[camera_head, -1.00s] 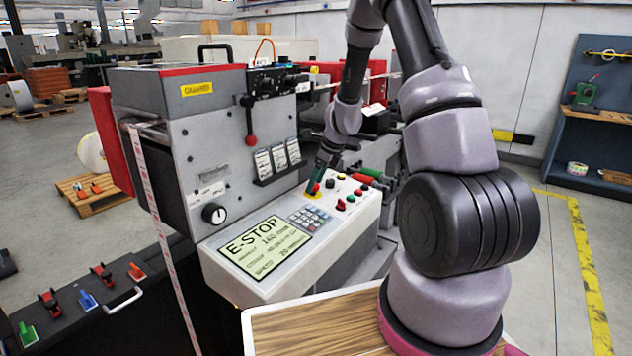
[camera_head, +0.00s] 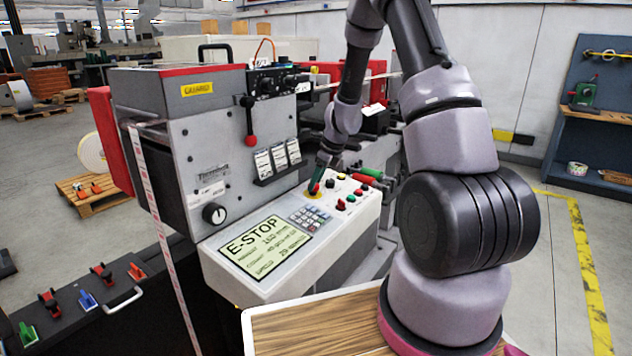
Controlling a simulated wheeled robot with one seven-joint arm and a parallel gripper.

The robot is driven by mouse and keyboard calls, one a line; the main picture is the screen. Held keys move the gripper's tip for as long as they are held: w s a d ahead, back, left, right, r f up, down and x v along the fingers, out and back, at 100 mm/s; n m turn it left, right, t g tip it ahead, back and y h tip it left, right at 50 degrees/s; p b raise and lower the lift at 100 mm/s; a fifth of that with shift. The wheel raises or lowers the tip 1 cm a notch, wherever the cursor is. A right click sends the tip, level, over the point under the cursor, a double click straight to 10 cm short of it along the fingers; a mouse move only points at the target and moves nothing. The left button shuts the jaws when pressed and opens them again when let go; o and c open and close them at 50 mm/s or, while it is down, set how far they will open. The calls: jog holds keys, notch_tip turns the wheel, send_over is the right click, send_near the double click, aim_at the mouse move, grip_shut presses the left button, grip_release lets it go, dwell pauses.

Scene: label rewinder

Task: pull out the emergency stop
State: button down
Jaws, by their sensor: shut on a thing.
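The emergency stop (camera_head: 313,189) is a small red button on a yellow base at the upper part of the sloped white control panel (camera_head: 225,268). My gripper (camera_head: 317,182) comes down on it from above, its fingers shut on the red button. The fingers hide part of the button. The panel's display (camera_head: 266,243) shows "E-STOP" in large letters.
A keypad (camera_head: 309,216) lies just in front.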

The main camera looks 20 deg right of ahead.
dwell(0.7)
jog(key=shift+r, duration=0.65)
jog(key=shift+c, duration=1.7)
grip_release()
jog(key=shift+s, duration=0.1)
jog(key=v, duration=1)
jog(key=shift+r, duration=0.4)
jog(key=shift+s+d, duration=0.1)
jog(key=shift+d, duration=0.05)
